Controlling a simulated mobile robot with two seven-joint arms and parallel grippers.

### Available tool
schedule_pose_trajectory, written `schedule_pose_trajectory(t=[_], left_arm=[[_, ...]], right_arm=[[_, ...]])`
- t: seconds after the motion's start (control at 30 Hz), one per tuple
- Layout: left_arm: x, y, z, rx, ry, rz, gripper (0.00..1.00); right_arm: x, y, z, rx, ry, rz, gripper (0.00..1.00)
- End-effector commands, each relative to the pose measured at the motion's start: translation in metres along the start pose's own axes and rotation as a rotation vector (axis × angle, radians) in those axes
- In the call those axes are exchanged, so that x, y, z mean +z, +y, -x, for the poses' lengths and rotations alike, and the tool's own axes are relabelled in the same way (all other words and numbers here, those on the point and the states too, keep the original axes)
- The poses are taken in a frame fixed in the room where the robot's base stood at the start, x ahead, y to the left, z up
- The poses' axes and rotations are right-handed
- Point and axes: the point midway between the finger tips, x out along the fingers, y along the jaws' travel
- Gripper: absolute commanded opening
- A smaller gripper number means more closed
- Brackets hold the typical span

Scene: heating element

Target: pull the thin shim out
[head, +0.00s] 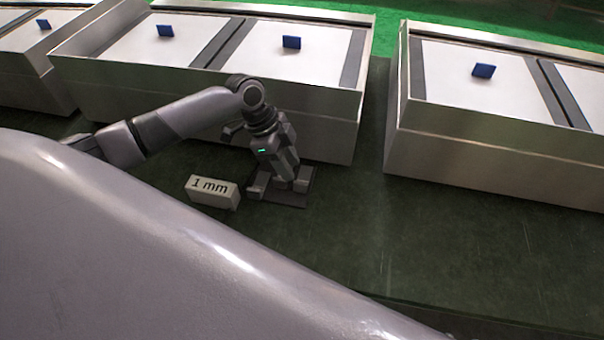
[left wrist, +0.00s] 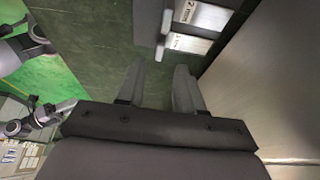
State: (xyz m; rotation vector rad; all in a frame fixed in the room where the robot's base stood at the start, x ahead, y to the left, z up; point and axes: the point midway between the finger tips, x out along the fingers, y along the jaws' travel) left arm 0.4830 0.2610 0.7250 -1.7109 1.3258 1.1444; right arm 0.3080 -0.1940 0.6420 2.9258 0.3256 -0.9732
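A pale block marked "1 mm" (head: 212,191) lies on the dark green surface, left of my left gripper (head: 276,188). My left gripper points down beside the metal-sided unit, over a dark flat plate (head: 293,200). In the left wrist view, the two fingers of the left gripper (left wrist: 158,72) stand apart, with nothing seen between them. Ahead of them are two pale labelled pieces, one reading "2 mm" (left wrist: 207,16) and one that seems to read "1 mm" (left wrist: 188,43). I cannot make out a separate thin shim. My right gripper is not clearly seen.
Metal-sided units with white tops, such as the middle one (head: 272,62) and the right one (head: 470,82), stand along the back. Small blue tabs (head: 291,42) sit on the tops. The dark green surface (head: 450,245) at the right is clear.

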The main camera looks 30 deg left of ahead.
Motion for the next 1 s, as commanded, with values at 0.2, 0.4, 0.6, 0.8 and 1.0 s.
schedule_pose_trajectory(t=[0.2, 0.4, 0.6, 0.8, 1.0], left_arm=[[0.000, 0.001, -0.037, 0.001, 0.000, 0.001, 0.36], [0.000, 0.000, -0.054, -0.001, -0.001, 0.002, 0.36], [0.000, 0.000, -0.056, -0.001, -0.001, 0.001, 0.36], [0.000, 0.000, -0.056, -0.001, 0.000, 0.001, 0.00], [0.000, 0.000, -0.056, -0.001, 0.000, 0.001, 0.00]], right_arm=[[0.004, 0.000, -0.003, -0.002, -0.003, -0.001, 0.43], [0.005, -0.001, -0.003, -0.003, -0.004, -0.002, 0.43], [0.004, -0.001, -0.003, -0.004, -0.003, -0.003, 0.43], [0.003, -0.001, -0.003, -0.004, -0.002, -0.003, 0.43], [0.003, -0.001, -0.003, -0.005, -0.002, -0.003, 0.43]])
